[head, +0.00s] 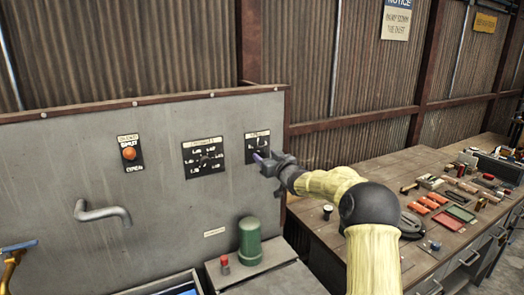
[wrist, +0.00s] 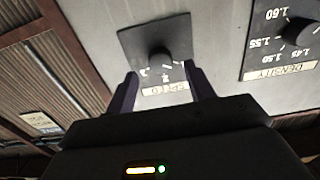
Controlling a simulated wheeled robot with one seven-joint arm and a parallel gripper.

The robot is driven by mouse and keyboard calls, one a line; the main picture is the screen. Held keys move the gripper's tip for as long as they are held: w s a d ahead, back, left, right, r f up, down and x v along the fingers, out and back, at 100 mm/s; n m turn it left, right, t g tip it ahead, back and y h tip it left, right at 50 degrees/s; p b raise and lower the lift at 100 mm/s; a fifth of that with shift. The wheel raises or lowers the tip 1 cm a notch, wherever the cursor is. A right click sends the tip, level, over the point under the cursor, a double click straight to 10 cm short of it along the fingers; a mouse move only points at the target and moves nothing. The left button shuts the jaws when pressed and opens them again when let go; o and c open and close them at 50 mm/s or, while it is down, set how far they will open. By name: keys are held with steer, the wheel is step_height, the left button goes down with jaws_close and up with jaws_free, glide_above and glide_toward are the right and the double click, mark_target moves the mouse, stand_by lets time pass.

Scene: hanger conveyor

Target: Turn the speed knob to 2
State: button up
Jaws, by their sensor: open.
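The speed knob (wrist: 161,60) is a round black knob on a dark square plate with white marks and a pale SPEED label, upside down in the wrist view. In the head view its plate (head: 252,151) is at the right end of the grey panel, partly hidden by my gripper (head: 266,160). In the wrist view my gripper (wrist: 161,82) is open, with one dark finger on each side of the label and the knob just beyond the fingertips. The fingers do not appear closed on the knob. The knob's pointer setting is too small to read.
The density dial (head: 206,158) is left of the speed plate on the panel (head: 60,180), with an orange button (head: 129,153) further left. A bent pipe (head: 105,213) sticks out below. A green cylinder (head: 250,242) stands under my gripper. A cluttered workbench (head: 345,165) is at right.

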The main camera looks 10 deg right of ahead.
mark_target(261, 152)
steer(key=shift+p+x, duration=0.55)
steer(key=shift+x, duration=1.1)
steer(key=c, duration=1)
